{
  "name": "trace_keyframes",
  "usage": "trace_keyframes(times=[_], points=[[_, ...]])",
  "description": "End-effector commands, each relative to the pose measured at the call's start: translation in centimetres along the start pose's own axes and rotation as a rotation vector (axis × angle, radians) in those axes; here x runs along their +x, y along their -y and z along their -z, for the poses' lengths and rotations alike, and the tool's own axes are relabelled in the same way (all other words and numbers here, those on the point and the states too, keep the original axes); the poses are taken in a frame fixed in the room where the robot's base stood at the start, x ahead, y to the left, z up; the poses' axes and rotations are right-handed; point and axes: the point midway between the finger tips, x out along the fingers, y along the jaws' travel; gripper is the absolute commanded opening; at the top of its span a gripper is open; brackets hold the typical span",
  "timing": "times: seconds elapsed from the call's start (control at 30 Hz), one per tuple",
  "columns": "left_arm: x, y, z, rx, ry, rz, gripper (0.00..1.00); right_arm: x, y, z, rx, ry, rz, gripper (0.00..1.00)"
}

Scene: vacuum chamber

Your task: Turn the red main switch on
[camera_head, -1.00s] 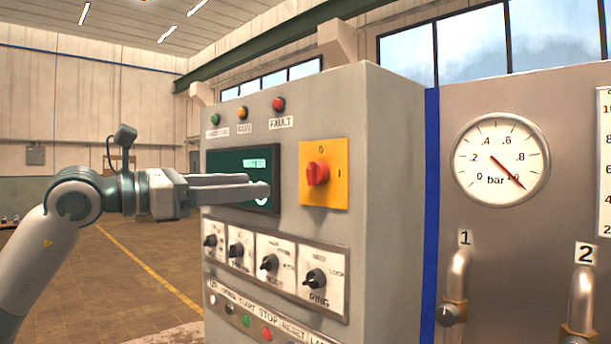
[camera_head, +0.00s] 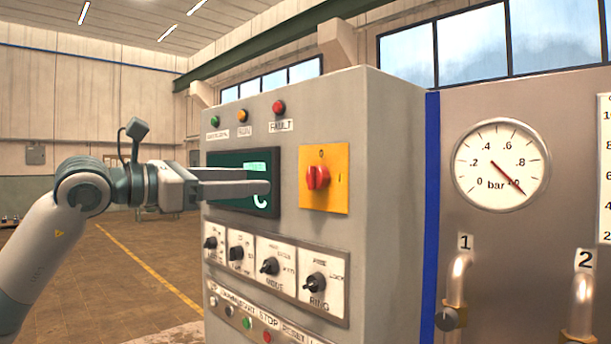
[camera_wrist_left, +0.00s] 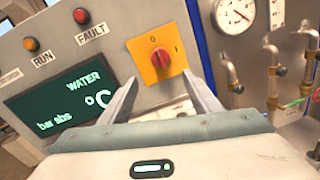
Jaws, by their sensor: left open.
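The red main switch (camera_head: 318,177) is a rotary knob on a yellow plate (camera_head: 338,190) on the front of the grey control cabinet (camera_head: 385,200). Marks 0 and I are printed on the plate. In the wrist view the red knob (camera_wrist_left: 161,58) lies beyond and between my fingers. My left gripper (camera_head: 266,188) is in front of the dark display, left of the switch and apart from it. In the wrist view my left gripper (camera_wrist_left: 160,90) has its two fingers spread wide with nothing between them. My right gripper is not in view.
A dark display (camera_head: 230,161) sits left of the switch, with FAULT lamp (camera_head: 279,107) and other lamps above. Several black knobs (camera_head: 270,266) and push buttons are below. A pressure gauge (camera_head: 501,164) and pipes (camera_head: 457,287) are on the right. Open floor lies left.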

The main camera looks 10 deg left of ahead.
Motion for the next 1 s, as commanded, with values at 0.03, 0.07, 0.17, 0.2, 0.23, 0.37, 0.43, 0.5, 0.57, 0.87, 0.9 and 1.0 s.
trace_keyframes(times=[0.03,0.07,0.17,0.2,0.23,0.37,0.43,0.5,0.57,0.87,0.9,1.0], points=[[0.8,0.0,-0.3,-0.001,-0.001,0.002,0.57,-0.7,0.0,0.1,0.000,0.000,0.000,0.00],[1.3,-0.1,-0.4,-0.002,-0.001,0.002,0.57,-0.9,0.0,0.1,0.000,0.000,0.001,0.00],[3.1,0.0,-0.4,-0.002,0.000,0.002,0.57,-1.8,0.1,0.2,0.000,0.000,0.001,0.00],[3.8,-0.1,-0.5,-0.002,-0.001,0.002,0.57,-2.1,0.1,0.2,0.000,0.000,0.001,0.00],[4.3,-0.1,-0.5,-0.002,-0.001,0.002,0.57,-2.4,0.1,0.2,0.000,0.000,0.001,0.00],[6.7,0.0,-0.5,-0.003,-0.001,0.003,0.57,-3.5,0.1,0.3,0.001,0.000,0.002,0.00],[8.0,-0.1,-0.5,-0.003,0.000,0.002,0.57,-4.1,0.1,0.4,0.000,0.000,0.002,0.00],[9.2,-0.1,-0.4,-0.003,-0.002,0.002,0.57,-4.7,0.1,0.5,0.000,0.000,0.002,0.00],[10.3,-0.1,-0.5,-0.003,0.000,0.002,0.57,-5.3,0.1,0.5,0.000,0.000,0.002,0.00],[14.0,-0.1,-0.2,-0.001,-0.001,0.000,0.57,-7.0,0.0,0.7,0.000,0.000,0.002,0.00],[14.2,-0.1,-0.2,-0.001,0.000,0.000,0.57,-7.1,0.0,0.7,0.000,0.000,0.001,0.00],[14.6,-0.1,-0.1,-0.001,0.001,0.000,0.57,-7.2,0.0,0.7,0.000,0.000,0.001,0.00]])
